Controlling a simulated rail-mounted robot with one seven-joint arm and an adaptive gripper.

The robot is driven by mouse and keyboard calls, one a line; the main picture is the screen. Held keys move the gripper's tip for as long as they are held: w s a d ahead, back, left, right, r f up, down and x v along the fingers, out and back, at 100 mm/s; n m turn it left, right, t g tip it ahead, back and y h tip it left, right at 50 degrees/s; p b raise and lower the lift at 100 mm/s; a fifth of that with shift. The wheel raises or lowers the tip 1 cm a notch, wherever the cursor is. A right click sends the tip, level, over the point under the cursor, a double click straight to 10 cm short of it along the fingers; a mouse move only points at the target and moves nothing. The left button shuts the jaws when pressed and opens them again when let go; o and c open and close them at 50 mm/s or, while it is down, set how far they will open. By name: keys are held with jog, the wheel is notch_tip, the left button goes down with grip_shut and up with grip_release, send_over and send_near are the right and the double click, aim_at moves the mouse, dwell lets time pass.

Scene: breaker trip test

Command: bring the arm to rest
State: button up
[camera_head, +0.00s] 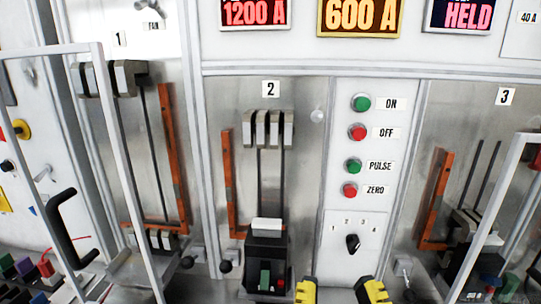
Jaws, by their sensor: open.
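My gripper (339,291) shows at the bottom edge, right of centre. Its two yellow-and-black fingertips are spread apart with nothing visible between them. The rest of my gripper and arm is out of view below. The fingertips appear in front of the lower panel, below the rotary selector knob (352,242) and right of the black breaker unit (268,252) in bay 2. I cannot tell how far they are from the panel.
Push buttons (361,103) run down the panel. Displays read 1200 A (254,13), 600 A (359,16) and HELD (462,15). White frames stand out at left (122,165) and right (487,215). A black handle (62,232) and coloured terminals (25,268) are at lower left.

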notch_tip(320, 180, up, 34)
jog(key=p, duration=3.1)
jog(key=shift+p, duration=0.35)
